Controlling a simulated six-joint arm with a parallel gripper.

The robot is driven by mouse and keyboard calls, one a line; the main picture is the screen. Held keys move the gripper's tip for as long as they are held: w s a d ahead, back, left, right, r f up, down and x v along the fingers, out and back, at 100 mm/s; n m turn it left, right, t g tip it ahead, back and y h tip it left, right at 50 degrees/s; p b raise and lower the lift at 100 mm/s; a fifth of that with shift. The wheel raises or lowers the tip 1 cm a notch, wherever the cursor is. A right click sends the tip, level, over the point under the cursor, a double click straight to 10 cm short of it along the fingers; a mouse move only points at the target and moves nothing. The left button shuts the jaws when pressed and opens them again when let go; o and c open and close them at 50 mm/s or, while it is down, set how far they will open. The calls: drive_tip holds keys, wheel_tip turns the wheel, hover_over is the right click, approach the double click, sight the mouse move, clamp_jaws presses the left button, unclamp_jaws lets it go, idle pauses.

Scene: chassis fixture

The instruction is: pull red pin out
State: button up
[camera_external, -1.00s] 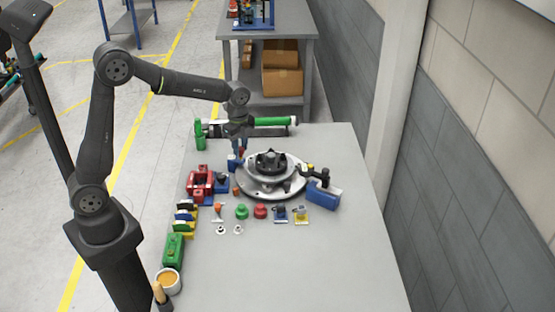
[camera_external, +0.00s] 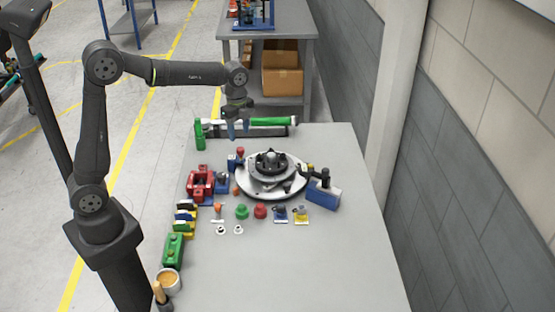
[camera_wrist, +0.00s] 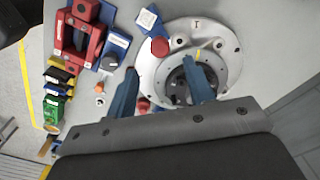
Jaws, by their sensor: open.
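A small red piece, which looks like the red pin (camera_external: 240,152), stands beside a small blue block (camera_external: 232,163) near the left rim of the round metal chassis fixture (camera_external: 290,190). How deep the pin sits cannot be seen.
A red clamp-like part (camera_external: 201,183) stands left of the fixture. Several small knobs and parts lie in front, including a red knob (camera_external: 260,211). A blue block with a black handle (camera_external: 323,196) is at right. A green-and-white tube (camera_external: 268,121) lies behind. The table's front is clear.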

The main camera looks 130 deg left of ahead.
sight(240, 148)
wheel_tip(240, 148, up, 11)
drive_tip(key=shift+f, duration=0.2)
idle(0.6)
wheel_tip(240, 148, down, 18)
drive_tip(key=shift+r, duration=0.1)
idle(0.5)
wheel_tip(240, 148, up, 18)
wheel_tip(240, 148, down, 19)
drive_tip(key=shift+f, duration=0.2)
wheel_tip(240, 148, up, 18)
drive_tip(key=f, duration=0.1)
drive_tip(key=w+d+r+m+y, duration=0.2)
drive_tip(key=w+d+r+m, duration=0.1)
drive_tip(key=w+d, duration=0.6)
drive_tip(key=w+d+r+m+t+y, duration=0.1)
drive_tip(key=w+d+r+m, duration=0.3)
drive_tip(key=w+d, duration=0.5)
drive_tip(key=w+m+y, duration=0.1)
drive_tip(key=w, duration=0.2)
drive_tip(key=shift+d, duration=0.2)
